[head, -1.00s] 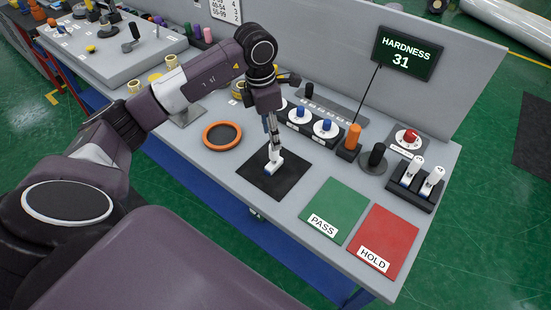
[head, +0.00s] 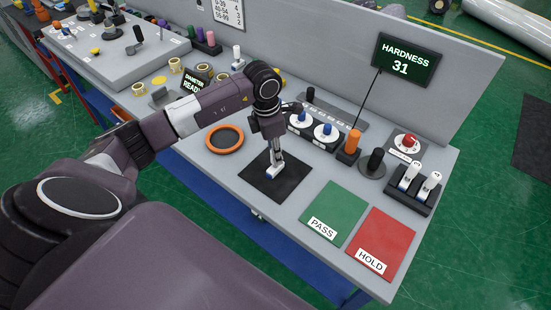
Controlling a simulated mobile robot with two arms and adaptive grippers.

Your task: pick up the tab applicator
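My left gripper (head: 276,155) points down over the black square mat (head: 292,187) in the middle of the bench. At its fingertips is a small white piece (head: 272,173), low over the mat or touching it; I cannot tell which. This white piece may be the tab applicator, but it is too small to be sure. The fingers are too small and partly covered by the wrist, so I cannot tell whether they are closed on it. My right gripper is out of view.
An orange-rimmed dish (head: 225,139) lies left of the mat. The green PASS pad (head: 341,206) and red HOLD pad (head: 386,238) lie to the right. Behind are blue-knobbed dials (head: 325,131), an orange cylinder (head: 352,143) and a black holder (head: 411,196) with two white-handled items.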

